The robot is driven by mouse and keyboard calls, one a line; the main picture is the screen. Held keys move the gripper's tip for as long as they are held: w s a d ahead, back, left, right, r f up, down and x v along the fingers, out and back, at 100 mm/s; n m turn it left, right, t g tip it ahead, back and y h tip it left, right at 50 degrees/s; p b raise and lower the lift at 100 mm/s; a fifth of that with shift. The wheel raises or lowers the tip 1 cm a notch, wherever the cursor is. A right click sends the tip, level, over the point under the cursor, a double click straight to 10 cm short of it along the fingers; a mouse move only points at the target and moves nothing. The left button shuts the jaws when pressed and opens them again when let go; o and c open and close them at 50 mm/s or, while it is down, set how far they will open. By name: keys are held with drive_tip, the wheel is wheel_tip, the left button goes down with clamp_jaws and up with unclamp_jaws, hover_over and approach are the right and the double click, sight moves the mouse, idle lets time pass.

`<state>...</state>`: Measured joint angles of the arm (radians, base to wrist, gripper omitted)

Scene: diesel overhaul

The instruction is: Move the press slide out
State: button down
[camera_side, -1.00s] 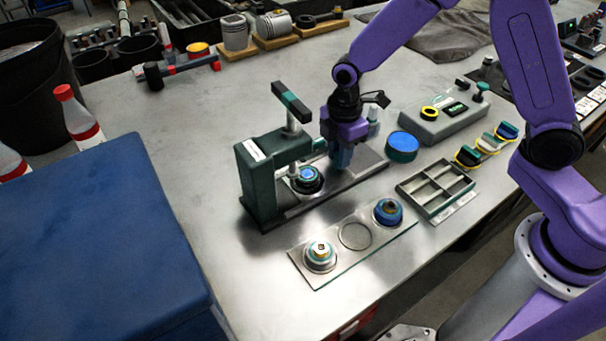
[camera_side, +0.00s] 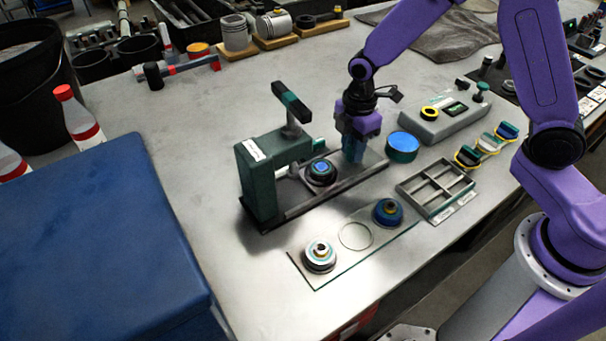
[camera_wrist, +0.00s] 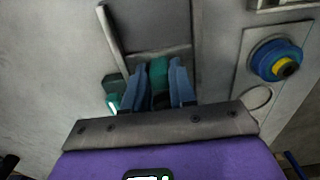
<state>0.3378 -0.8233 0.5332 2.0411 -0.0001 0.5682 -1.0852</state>
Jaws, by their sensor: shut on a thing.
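The green press (camera_side: 262,178) stands on its dark base rail (camera_side: 374,166) in the side view, with its lever raised. The press slide carries a dark round part with a blue top (camera_side: 320,172), now just right of the press head. The slide plate itself is hard to make out. My gripper (camera_side: 352,160) is low over the right half of the rail, right of the part. In the wrist view my gripper (camera_wrist: 158,70) has its blue fingers on both sides of a teal piece, the slide's handle (camera_wrist: 157,76). The fingers hide most of it.
A blue-topped round tin (camera_side: 403,147) stands close right of the rail. A grey divided tray (camera_side: 437,188) and a plate with two round parts (camera_side: 355,262) lie in front. A grey control box (camera_side: 440,122) stands behind.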

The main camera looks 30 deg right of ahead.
drive_tip(key=shift+d, duration=1)
drive_tip(key=shift+w+d, duration=0.1)
drive_tip(key=shift+d, duration=1.65)
drive_tip(key=c, duration=1)
unclamp_jaws()
drive_tip(key=shift+c, duration=0.2)
drive_tip(key=shift+r, duration=2.75)
drive_tip(key=shift+r, duration=2)
